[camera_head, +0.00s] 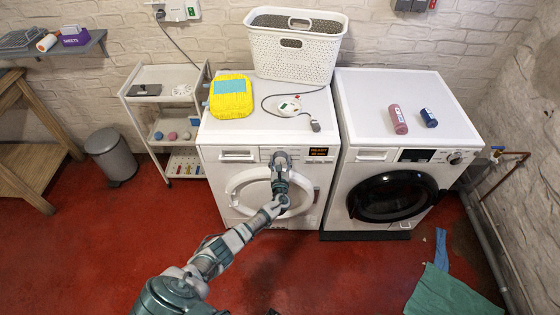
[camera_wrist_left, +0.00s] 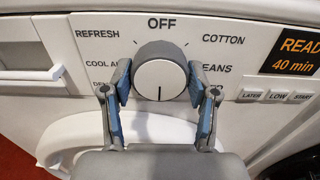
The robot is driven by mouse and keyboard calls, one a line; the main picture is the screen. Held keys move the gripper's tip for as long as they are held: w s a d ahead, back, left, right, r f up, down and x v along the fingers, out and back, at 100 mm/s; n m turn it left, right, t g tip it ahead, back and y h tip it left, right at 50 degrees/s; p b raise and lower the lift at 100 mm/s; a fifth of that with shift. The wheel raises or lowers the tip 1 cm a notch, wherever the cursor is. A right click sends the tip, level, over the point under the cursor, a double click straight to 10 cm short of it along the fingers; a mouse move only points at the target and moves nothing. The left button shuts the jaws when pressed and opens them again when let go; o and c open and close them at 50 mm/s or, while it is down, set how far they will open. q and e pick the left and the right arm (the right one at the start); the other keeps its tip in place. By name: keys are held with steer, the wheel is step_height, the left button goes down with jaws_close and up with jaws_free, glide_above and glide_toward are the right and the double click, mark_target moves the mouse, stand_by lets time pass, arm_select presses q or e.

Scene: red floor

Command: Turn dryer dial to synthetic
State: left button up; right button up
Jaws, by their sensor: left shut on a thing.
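The dryer (camera_head: 221,180) is the left white machine, with a round door and an orange display reading "READY 40 min". Its dial (camera_wrist_left: 160,74) is a round grey-rimmed knob with a white face. The dial's dark line points straight down. Labels around it include OFF, REFRESH, COTTON, COOL AIR and JEANS; lower ones are hidden. My left gripper (camera_wrist_left: 162,92) is shut on the dial, with a blue-padded finger on each side. In the head view my left gripper (camera_head: 281,160) covers the dial on the dryer's panel. My right gripper is not in view.
A white washer (camera_head: 350,125) with a dark door stands at the right. A white basket (camera_head: 300,62) and a yellow pack (camera_head: 231,99) are on the dryer. A trolley (camera_head: 140,97) and bin (camera_head: 110,157) stand at the left. Green cloth (camera_head: 450,294) lies on the red floor.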

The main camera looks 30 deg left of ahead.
arm_select(q)
steer(key=shift+s+d+f, duration=0.1)
steer(key=shift+f, duration=0.3)
steer(key=o, duration=0.9)
steer(key=shift+o, duration=1.4)
steer(key=shift+w, duration=0.2)
steer(key=shift+s+r, duration=0.15)
steer(key=v, duration=1.1)
steer(key=shift+s, duration=0.35)
